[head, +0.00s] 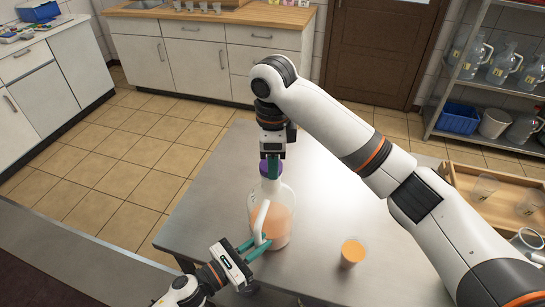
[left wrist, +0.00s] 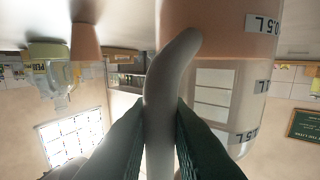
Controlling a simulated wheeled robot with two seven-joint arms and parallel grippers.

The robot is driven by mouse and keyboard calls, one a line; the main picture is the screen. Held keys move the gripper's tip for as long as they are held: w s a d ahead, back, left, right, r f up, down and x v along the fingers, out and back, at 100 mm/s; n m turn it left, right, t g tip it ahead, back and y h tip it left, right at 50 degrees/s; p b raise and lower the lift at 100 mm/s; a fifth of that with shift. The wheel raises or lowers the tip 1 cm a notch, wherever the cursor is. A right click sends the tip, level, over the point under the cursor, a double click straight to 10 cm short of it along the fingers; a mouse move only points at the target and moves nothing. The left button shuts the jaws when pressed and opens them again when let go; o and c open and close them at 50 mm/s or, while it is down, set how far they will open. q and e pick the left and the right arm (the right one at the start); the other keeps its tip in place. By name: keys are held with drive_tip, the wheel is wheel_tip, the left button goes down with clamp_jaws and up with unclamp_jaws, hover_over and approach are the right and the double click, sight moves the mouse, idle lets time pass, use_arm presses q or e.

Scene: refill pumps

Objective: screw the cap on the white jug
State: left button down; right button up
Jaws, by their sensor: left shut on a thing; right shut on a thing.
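The white jug (head: 284,194) stands upright on the metal table, part filled with orange liquid. My left gripper (head: 256,244) is shut on the jug's handle, which fills the middle of the left wrist view (left wrist: 163,85). The purple cap (head: 263,169) is at the top of the jug's neck. My right gripper (head: 272,164) points down from above and is shut on the cap. The fingers partly hide the cap, so I cannot tell how tightly it sits on the neck.
A glass of orange liquid (head: 352,253) stands on the metal table (head: 215,205) right of the jug. A wooden tray (head: 459,196) with glasses is at the right. A shelf with clear jugs and a blue bin (head: 458,118) stands behind. The table's left part is clear.

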drive_tip(key=m, duration=0.3)
drive_tip(key=shift+m, duration=0.3)
drive_tip(key=o, duration=1)
drive_tip(key=shift+r, duration=0.1)
drive_tip(key=shift+s+r, duration=0.1)
drive_tip(key=shift+r, duration=2.05)
drive_tip(key=shift+o, duration=0.2)
